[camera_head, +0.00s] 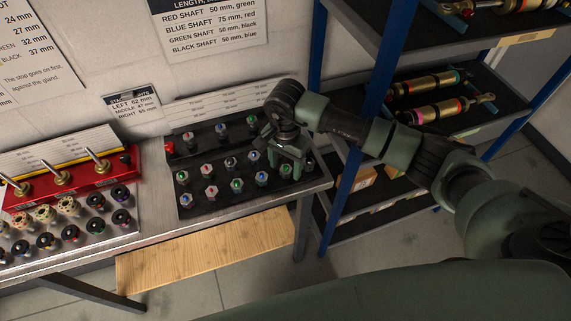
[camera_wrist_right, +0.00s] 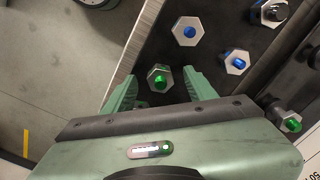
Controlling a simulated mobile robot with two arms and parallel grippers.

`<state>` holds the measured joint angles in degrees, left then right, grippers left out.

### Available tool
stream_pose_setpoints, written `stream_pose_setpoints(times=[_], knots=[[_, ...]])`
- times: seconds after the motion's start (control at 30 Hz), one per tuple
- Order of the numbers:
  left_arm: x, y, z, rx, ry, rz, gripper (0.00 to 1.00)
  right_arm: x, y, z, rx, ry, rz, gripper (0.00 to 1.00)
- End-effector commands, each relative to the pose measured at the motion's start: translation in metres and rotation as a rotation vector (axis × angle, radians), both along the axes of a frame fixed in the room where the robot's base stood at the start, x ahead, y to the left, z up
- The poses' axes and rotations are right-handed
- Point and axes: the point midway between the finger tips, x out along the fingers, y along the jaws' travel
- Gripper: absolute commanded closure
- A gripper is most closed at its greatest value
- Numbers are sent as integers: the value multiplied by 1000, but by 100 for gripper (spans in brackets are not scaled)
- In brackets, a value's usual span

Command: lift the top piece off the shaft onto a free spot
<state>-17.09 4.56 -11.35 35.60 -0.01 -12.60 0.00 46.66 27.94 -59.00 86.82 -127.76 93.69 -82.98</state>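A red stand (camera_head: 78,182) on the bench at the left holds several silver shafts with brass bases, such as the one at its right (camera_head: 97,160). I cannot tell any separate top piece on these shafts. My right gripper (camera_head: 286,166) is over the right end of a black tray (camera_head: 225,206) of hex pieces. In the right wrist view its fingers (camera_wrist_right: 160,88) are open on either side of a silver hex piece with a green centre (camera_wrist_right: 160,78). I cannot tell whether they touch it. My left gripper is out of view.
A tray of round pieces (camera_head: 70,233) lies in front of the red stand. A shelf with blue posts (camera_head: 350,190) and brass-coloured shock absorbers (camera_head: 430,111) stands at the right. A narrow bare bench strip (camera_head: 154,190) lies between the trays.

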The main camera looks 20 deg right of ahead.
Motion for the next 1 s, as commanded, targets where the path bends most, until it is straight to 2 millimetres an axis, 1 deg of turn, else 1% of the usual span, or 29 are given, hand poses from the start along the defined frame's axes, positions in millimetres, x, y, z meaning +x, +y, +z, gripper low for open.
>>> stream_pose_setpoints(times=[0.17,0.27,0.37,0.6,0.7,0.8,1.0], knots=[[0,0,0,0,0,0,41,0,0,0,0,0,0,44],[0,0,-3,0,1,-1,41,1,0,5,0,-1,0,44],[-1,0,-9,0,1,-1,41,2,-1,18,0,-4,1,44],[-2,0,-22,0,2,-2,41,1,0,58,0,-4,0,44],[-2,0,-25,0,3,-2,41,1,0,70,0,-3,0,44],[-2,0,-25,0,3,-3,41,0,0,76,0,0,0,44],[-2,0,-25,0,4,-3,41,0,0,78,0,1,0,44]])
